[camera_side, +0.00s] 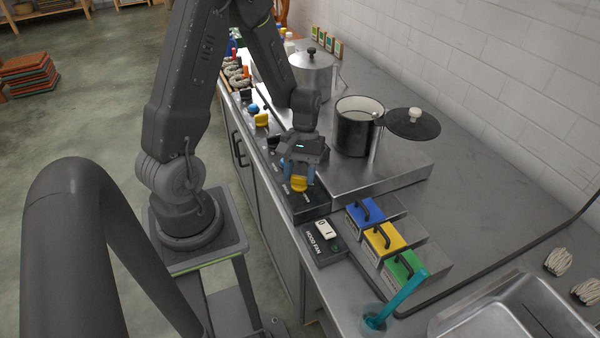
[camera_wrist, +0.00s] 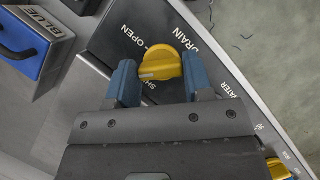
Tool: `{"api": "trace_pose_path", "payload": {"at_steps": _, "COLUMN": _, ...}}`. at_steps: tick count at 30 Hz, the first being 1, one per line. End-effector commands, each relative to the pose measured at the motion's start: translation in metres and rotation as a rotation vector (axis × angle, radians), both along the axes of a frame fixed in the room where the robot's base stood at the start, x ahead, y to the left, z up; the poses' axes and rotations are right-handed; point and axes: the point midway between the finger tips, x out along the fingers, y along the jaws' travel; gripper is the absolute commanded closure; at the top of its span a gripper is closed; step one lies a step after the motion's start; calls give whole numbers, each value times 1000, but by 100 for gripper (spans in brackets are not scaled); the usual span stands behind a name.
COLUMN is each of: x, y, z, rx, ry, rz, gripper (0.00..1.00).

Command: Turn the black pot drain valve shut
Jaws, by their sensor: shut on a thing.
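The yellow drain knob (camera_side: 299,184) sits on a dark panel (camera_side: 308,207) at the counter's front edge. In the wrist view the knob (camera_wrist: 160,62) has the words DRAIN, OPEN and a partly covered SHUT around it. My gripper (camera_side: 298,174) is lowered over the knob, with its blue fingers on either side, shut on it; the wrist view shows the fingers (camera_wrist: 160,78) too. I cannot tell clearly which mark the knob points at. The black pot (camera_side: 354,135) stands open on the raised steel top behind the panel.
A dark lid (camera_side: 413,124) lies beside the pot. A HOOD FAN switch box (camera_side: 325,238) is close to the panel's near end. Blue (camera_side: 364,211), yellow (camera_side: 382,236) and green (camera_side: 403,266) handled boxes stand to its right. Another yellow knob (camera_side: 261,120) is farther along the edge.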

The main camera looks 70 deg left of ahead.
Motion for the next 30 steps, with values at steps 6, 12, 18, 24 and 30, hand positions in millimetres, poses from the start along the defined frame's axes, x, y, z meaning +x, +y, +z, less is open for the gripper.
{"api": "trace_pose_path", "payload": {"at_steps": 6, "x": -1, "y": 1, "z": 1, "rx": 1, "ry": -2, "rz": 207, "gripper": 77}}
{"api": "trace_pose_path", "payload": {"at_steps": 12, "x": -1, "y": 1, "z": 1, "rx": 1, "ry": -2, "rz": 381, "gripper": 77}}
{"api": "trace_pose_path", "payload": {"at_steps": 18, "x": -2, "y": 1, "z": 0, "rx": 1, "ry": -2, "rz": 523, "gripper": 77}}
{"api": "trace_pose_path", "payload": {"at_steps": 24, "x": -2, "y": 1, "z": 0, "rx": 1, "ry": -2, "rz": 616, "gripper": 77}}
{"api": "trace_pose_path", "payload": {"at_steps": 30, "x": -2, "y": 1, "z": 1, "rx": 2, "ry": -3, "rz": 661, "gripper": 77}}
